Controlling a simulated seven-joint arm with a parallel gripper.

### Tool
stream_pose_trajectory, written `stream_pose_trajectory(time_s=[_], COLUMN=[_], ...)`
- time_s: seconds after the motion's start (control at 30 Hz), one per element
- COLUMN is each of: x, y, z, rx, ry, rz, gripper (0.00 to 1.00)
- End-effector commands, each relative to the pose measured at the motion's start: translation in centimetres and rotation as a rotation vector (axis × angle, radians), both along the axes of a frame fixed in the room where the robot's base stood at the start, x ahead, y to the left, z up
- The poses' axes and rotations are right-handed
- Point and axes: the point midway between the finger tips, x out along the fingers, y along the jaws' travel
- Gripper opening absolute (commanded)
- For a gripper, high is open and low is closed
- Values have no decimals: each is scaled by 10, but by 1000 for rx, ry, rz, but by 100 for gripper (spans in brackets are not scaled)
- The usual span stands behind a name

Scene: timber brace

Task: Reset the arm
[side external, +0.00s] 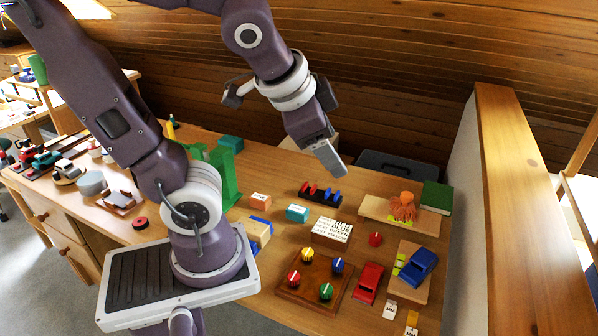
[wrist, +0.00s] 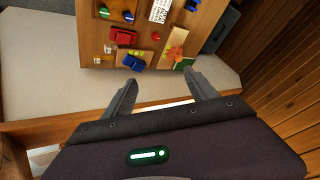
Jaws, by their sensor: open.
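My gripper (side external: 328,155) hangs in the air above the far part of the wooden table, near the wood-panelled wall. In the wrist view my gripper (wrist: 160,92) has its two fingers spread wide apart with nothing between them. The wooden table (side external: 262,285) lies below with several small objects on it. My gripper is clear of all of them.
A brown board with coloured knobs (side external: 313,280), a red car (side external: 369,283), a blue car (side external: 418,266), an orange figure (side external: 403,207) and a green book (side external: 437,196) sit below. A wood-topped partition (side external: 500,130) stands at the right.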

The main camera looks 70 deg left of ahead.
Motion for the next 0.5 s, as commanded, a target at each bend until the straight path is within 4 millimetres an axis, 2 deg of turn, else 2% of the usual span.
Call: stream_pose_trajectory(time_s=[0.03, 0.1, 0.2, 0.5], x=[-27, -55, -73, -76], y=[-14, -36, -55, -59], z=[2, 0, -1, -1], rx=[-102, -219, -306, -324], ry=[4, 26, 44, 49], rz=[75, 138, 172, 178], gripper=[67, 67, 67, 67])
